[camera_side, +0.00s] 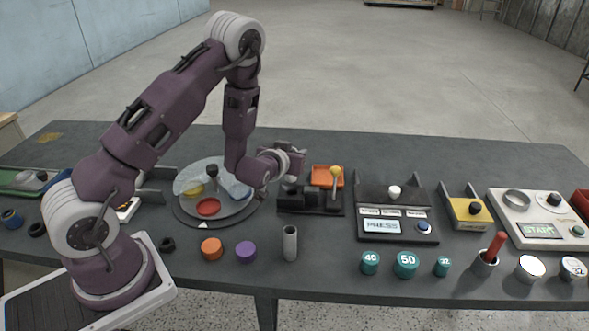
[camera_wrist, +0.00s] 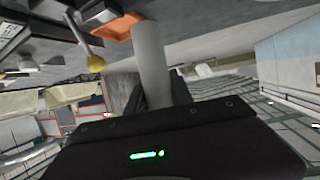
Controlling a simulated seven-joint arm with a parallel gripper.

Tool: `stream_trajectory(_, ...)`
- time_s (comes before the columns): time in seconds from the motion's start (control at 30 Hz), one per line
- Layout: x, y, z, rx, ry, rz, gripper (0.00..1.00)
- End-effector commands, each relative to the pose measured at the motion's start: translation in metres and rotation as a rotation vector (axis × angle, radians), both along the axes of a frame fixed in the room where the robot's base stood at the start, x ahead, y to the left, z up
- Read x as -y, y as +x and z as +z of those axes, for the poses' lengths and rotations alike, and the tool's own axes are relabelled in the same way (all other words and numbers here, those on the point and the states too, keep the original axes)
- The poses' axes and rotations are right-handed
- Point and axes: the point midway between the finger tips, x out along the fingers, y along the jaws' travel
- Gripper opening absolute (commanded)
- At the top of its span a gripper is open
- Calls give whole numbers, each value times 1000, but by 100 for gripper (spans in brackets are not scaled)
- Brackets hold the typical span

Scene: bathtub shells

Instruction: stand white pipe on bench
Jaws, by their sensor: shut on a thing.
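My gripper (camera_wrist: 152,95) is shut on the white pipe (camera_wrist: 151,55), a plain pale cylinder that sticks out between the dark fingers in the wrist view. In the side view my gripper (camera_side: 291,160) is above the bench (camera_side: 470,165), just left of the orange tray. The pipe is mostly hidden by the gripper there, so I cannot tell its exact tilt. A separate grey hollow pipe (camera_side: 290,243) stands upright near the bench's front edge.
A lever with a yellow knob (camera_side: 336,171) and an orange tray (camera_side: 328,182) are close right of my gripper. A round turntable (camera_side: 216,216) lies to the left. Teal weights (camera_side: 406,265) stand front right.

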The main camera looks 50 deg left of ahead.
Motion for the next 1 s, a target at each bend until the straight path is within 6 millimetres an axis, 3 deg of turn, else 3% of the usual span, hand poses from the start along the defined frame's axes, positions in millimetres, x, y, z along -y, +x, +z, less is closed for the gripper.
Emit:
stream_trajectory(0.17, 16, 1, 19, -6, 0, -7, 0)
stream_trajectory(0.37, 95, -8, 14, -23, -2, -16, 0)
stream_trajectory(0.5, 153, -31, 13, -21, 1, -14, 0)
stream_trajectory(0.6, 183, -49, 15, -13, 3, -10, 0)
stream_trajectory(0.77, 201, -65, 12, -3, 4, -1, 0)
stream_trajectory(1.0, 202, -66, -38, -3, 5, 1, 0)
